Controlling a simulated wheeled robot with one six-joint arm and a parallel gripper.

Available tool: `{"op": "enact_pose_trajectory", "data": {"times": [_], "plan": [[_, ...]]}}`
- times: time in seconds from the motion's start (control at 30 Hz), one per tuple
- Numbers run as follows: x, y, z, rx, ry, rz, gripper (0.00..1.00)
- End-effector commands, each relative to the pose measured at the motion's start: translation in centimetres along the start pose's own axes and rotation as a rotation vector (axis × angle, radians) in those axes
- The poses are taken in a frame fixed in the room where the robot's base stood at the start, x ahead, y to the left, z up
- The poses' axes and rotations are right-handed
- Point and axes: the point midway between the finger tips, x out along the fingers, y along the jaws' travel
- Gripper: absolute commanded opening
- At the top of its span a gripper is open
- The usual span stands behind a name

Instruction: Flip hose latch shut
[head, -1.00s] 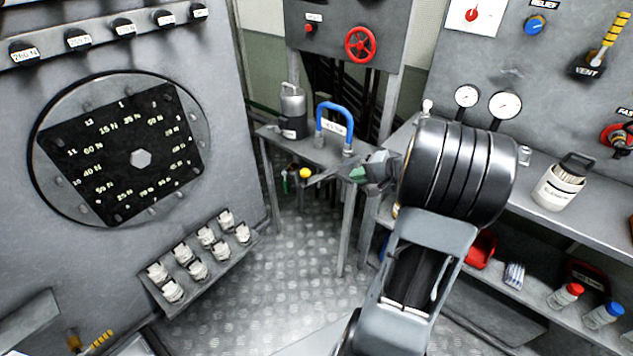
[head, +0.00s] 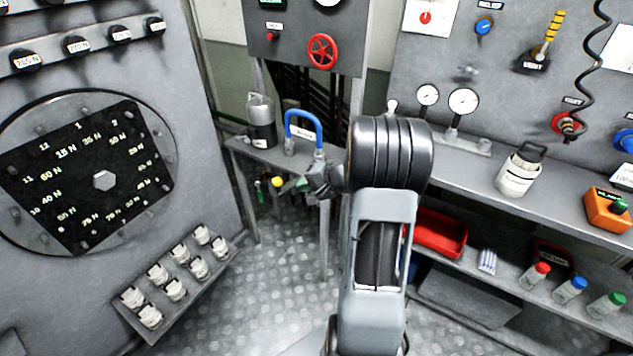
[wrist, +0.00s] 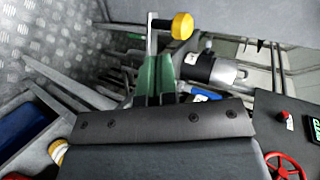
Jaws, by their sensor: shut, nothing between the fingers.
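My gripper (head: 320,182) is at the front right edge of a small grey bench, just below the right foot of a blue U-shaped hose (head: 303,119). In the wrist view its green-padded fingers (wrist: 155,77) are shut with nothing between them. A lever with a yellow knob (wrist: 182,25) appears just beyond the fingertips; I cannot tell whether they touch. A yellow knob (head: 278,182) also shows below the bench front in the head view, left of my gripper. I cannot make out which part is the hose latch, or its state.
A metal canister (head: 260,122) stands on the small bench (head: 268,153), left of the hose. A red handwheel (head: 322,51) is on the panel behind. A workbench with a red tray (head: 438,232) on its lower shelf is at right. Patterned floor (head: 270,290) is open in front.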

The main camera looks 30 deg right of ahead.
Motion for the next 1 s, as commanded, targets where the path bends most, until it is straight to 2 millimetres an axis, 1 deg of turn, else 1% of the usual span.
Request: {"op": "enact_pose_trajectory", "data": {"times": [0.03,0.2,0.4,0.8,0.83,1.0], "plan": [[0.9,0.0,0.1,-0.001,-0.004,0.002,0.00],[2.7,-1.3,0.1,-0.002,-0.002,0.001,0.00],[3.9,-1.9,0.0,-0.001,0.000,0.001,0.00],[4.2,-2.0,0.0,0.000,0.001,0.001,0.00],[4.4,-2.1,0.4,-0.001,-0.001,0.001,0.00],[4.2,-1.8,-0.4,0.011,0.022,0.001,0.00]]}}
